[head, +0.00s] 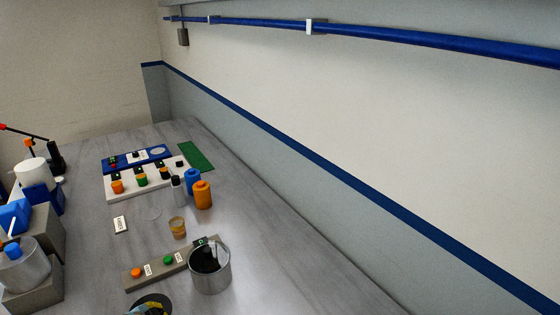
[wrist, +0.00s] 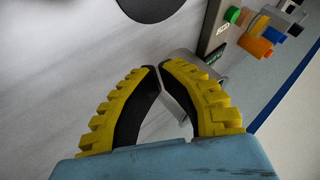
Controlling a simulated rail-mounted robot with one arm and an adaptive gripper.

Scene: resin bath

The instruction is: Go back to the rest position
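My gripper (wrist: 158,66) has two black fingers with yellow ribbed backs. Its fingertips meet or nearly meet in the wrist view, and nothing shows held between them. In the head view only a small yellow and blue part of my gripper (head: 157,306) shows at the bottom edge, over or in front of a dark disc. A metal pot (head: 210,280) with a dark inside stands to its right. In the wrist view the pot (wrist: 184,58) is partly hidden behind the right finger. The rest position itself is not marked in either view.
A grey button strip (head: 152,279) lies beside the pot. A small amber cup (head: 178,228), an orange bottle (head: 203,195) and a blue bottle (head: 192,180) stand farther back. A white panel (head: 120,191) lies behind. Grey equipment (head: 45,240) stands left; the right bench is clear.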

